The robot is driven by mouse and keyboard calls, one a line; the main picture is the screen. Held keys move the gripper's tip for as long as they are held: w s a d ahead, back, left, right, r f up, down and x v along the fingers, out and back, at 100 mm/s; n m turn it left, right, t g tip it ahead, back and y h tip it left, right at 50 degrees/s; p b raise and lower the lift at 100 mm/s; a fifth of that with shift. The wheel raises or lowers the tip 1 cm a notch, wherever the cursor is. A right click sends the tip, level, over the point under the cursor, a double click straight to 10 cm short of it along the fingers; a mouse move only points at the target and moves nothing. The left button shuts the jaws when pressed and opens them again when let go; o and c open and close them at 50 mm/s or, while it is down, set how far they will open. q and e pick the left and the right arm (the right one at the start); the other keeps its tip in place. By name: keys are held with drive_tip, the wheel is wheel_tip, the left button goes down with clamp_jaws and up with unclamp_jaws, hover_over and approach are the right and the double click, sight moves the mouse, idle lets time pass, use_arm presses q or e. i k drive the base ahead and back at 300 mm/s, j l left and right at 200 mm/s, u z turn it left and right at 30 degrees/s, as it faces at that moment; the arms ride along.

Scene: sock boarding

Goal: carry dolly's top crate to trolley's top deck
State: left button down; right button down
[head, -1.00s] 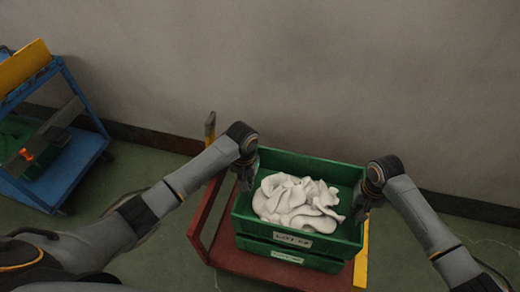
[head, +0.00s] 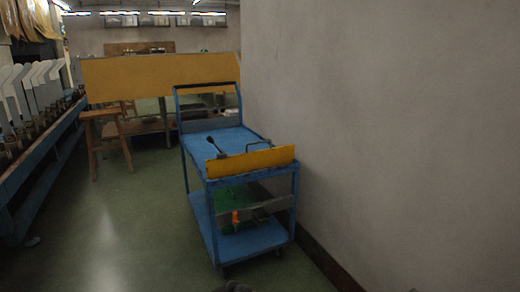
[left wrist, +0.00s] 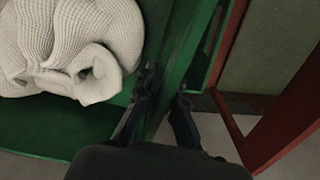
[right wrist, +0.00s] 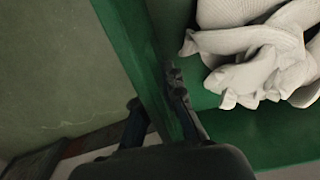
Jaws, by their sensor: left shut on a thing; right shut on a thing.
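The blue trolley stands ahead in the head view, by the wall; its top deck (head: 222,138) faces me behind a yellow end plate (head: 250,160). In the left wrist view, my left gripper (left wrist: 163,93) is shut on one wall of the green crate (left wrist: 55,130), a finger on each side. In the right wrist view, my right gripper (right wrist: 156,94) is shut on the opposite wall of the same crate (right wrist: 118,40). White ribbed socks (left wrist: 75,45) lie inside. The crate and grippers are outside the head view. Whether the crate is lifted clear cannot be told.
The dolly's red frame (left wrist: 285,115) shows beside the crate. Dark handle-like parts (head: 213,145) stand at the deck's near end. A green crate (head: 232,198) sits on the trolley's lower shelf. A wooden stool (head: 105,140) and blue bench (head: 40,150) stand left, with clear floor between.

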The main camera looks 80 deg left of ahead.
sight(226, 145)
drive_tip(key=k+j+z, duration=0.1)
drive_tip(key=z, duration=0.3)
drive_tip(key=k+z, duration=0.1)
drive_tip(key=z, duration=0.25)
drive_tip(key=k+z, duration=0.1)
drive_tip(key=z, duration=0.3)
drive_tip(key=k+j+z, duration=0.1)
drive_tip(key=k+z, duration=0.5)
drive_tip(key=z, duration=0.15)
drive_tip(key=k+z, duration=0.65)
drive_tip(key=k, duration=0.7)
drive_tip(key=k+j+u, duration=0.15)
drive_tip(key=k+u, duration=0.2)
drive_tip(key=k, duration=0.65)
drive_tip(key=k+j+u, duration=0.1)
drive_tip(key=k+u, duration=0.35)
drive_tip(key=k, duration=0.7)
drive_tip(key=k+u, duration=0.25)
drive_tip(key=k+j+u, duration=0.3)
drive_tip(key=k, duration=0.15)
drive_tip(key=l+u, duration=0.1)
drive_tip(key=u, duration=1.5)
